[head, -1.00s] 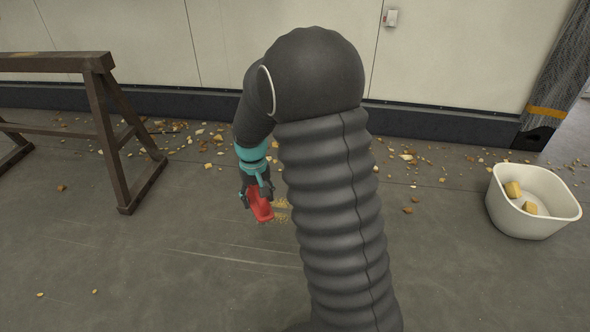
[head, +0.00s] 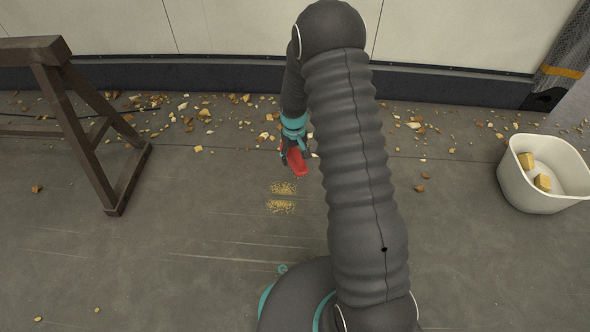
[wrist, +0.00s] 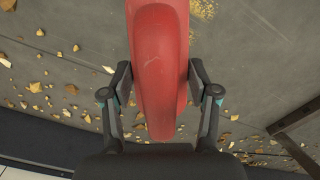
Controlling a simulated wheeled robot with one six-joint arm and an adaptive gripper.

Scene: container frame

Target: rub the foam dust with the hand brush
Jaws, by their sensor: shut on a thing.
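The hand brush is a red tool (head: 296,161), low over the floor beyond the dust in the head view. It also fills the middle of the wrist view (wrist: 160,60), where its bristles are hidden. My gripper (wrist: 160,82) is shut on it, one finger on each side; it shows small in the head view (head: 292,148). Some yellow dust (wrist: 203,9) shows at the top of the wrist view.
Foam crumbs (head: 200,114) are scattered along the wall's foot. A white tub (head: 518,184) with yellow chunks stands at the right. A dark trestle (head: 84,143) stands at the left. The floor (head: 180,225) left of the dust is mostly clear.

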